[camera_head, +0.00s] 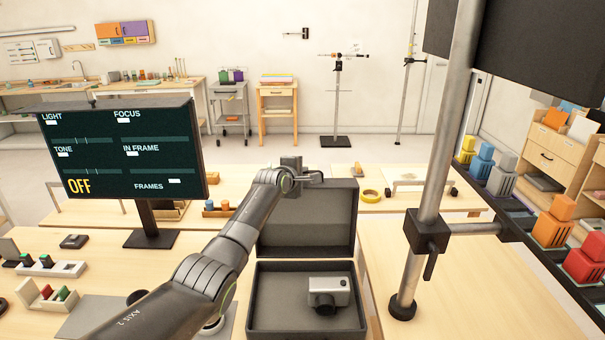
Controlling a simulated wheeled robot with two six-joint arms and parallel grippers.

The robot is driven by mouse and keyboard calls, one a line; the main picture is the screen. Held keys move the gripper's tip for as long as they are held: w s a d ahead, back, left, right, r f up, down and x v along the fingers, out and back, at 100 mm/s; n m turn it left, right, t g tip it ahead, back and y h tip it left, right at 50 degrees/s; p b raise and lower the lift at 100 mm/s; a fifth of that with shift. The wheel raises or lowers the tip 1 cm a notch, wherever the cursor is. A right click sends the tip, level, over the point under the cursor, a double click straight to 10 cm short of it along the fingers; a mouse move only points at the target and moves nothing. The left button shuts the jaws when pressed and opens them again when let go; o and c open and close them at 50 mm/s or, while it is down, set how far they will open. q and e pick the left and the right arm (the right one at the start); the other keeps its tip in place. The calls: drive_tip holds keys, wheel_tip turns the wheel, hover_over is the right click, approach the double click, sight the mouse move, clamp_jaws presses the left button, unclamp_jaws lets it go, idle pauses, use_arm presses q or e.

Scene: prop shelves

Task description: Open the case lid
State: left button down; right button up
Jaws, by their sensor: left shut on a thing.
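The dark grey case (254,300) sits on the wooden table in front of me, with a silver camera (330,291) lying inside its base. Its lid (307,222) stands raised at the back of the base, with its inner face toward me. My left arm reaches in from the lower left. My left gripper (316,177) is at the top edge of the lid, near its middle, and is shut on that edge. The fingertips are small and partly hidden. My right gripper is not in view.
A metal post (437,150) with a black clamp stands right of the case. A monitor (122,150) reading OFF stands at the left, near small switch blocks (50,267). A yellow tape roll (370,196) lies behind the lid.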

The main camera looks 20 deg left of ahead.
use_arm(q)
drive_tip(key=shift+w+r, duration=0.1)
drive_tip(key=shift+r, duration=0.7)
drive_tip(key=c, duration=1.5)
unclamp_jaws()
drive_tip(key=shift+s+d, duration=0.1)
drive_tip(key=shift+s, duration=0.1)
drive_tip(key=shift+f, duration=0.15)
drive_tip(key=shift+s, duration=0.2)
drive_tip(key=b+v, duration=0.3)
drive_tip(key=v, duration=1.4)
drive_tip(key=shift+s+f, duration=0.1)
drive_tip(key=shift+f, duration=0.05)
